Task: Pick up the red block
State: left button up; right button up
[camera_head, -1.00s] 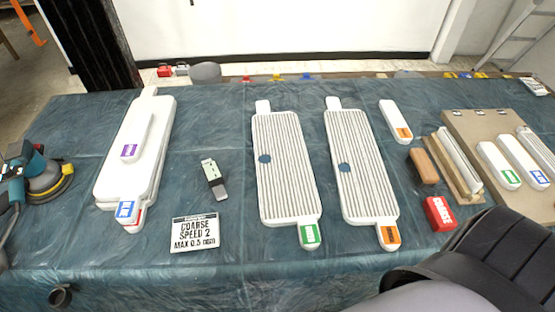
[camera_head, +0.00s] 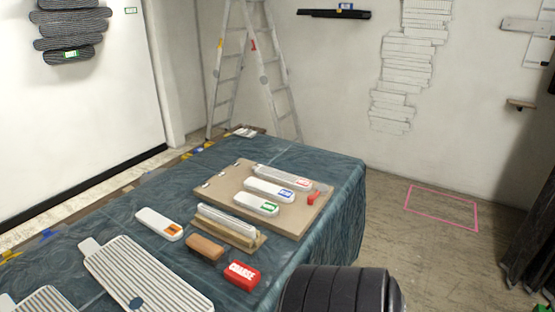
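A red block (camera_head: 242,274) with white lettering lies near the front edge of the table, beside a brown wooden block (camera_head: 205,246). A small red piece (camera_head: 313,198) lies at the right end of the tan board. No gripper shows in the view. A black rounded part of my own body is at the bottom, just right of the red block.
The table (camera_head: 342,178) has a blue-green cover. A tan board (camera_head: 290,222) carries several white labelled blocks. A ribbed white panel (camera_head: 150,278) lies at the left. A stepladder (camera_head: 272,75) stands behind. Floor with a pink outline (camera_head: 443,207) is clear at the right.

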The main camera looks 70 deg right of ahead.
aim_at(242, 276)
jog(key=z, duration=1.85)
